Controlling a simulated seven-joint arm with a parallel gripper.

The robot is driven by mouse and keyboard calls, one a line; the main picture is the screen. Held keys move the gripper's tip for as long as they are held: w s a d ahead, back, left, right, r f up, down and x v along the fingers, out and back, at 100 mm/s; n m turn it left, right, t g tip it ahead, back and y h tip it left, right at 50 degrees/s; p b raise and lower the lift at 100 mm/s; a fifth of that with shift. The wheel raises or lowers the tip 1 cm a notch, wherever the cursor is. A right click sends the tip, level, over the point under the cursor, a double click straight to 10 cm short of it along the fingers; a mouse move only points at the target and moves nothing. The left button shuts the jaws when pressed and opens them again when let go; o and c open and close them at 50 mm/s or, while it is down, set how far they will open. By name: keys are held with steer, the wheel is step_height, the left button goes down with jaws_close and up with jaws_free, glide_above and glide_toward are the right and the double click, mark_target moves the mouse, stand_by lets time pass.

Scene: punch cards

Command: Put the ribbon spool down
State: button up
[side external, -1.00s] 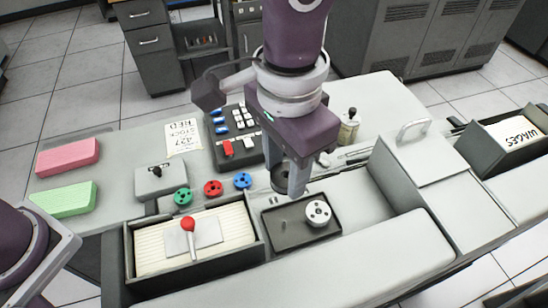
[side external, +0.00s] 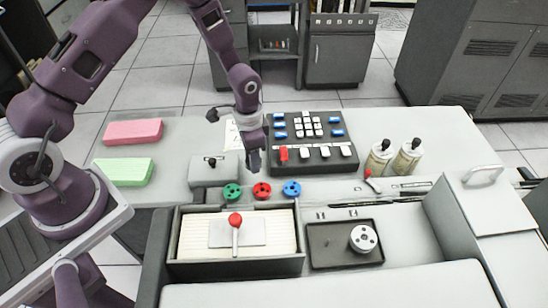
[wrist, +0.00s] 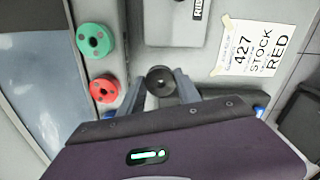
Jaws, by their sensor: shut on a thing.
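My gripper (side external: 254,168) points down just behind the row of coloured spools and right of the grey lever box (side external: 214,172). In the wrist view its fingers (wrist: 161,82) are shut on a black ribbon spool (wrist: 160,74). In the side view I cannot make this spool out clearly. I cannot tell whether it touches the surface below. A green spool (side external: 233,191), a red spool (side external: 262,190) and a blue spool (side external: 292,189) lie in a row. The green (wrist: 95,40) and red (wrist: 104,89) ones also show in the wrist view.
A card box (side external: 180,255) with a red-knobbed lever (side external: 235,220) is in front. A key panel (side external: 322,158) stands behind, right of my gripper. A "427 STOCK RED" sheet (wrist: 254,46) lies near.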

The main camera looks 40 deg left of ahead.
mark_target(254, 178)
step_height(254, 178, down, 6)
steer(key=shift+r, duration=0.1)
steer(key=o, duration=1.3)
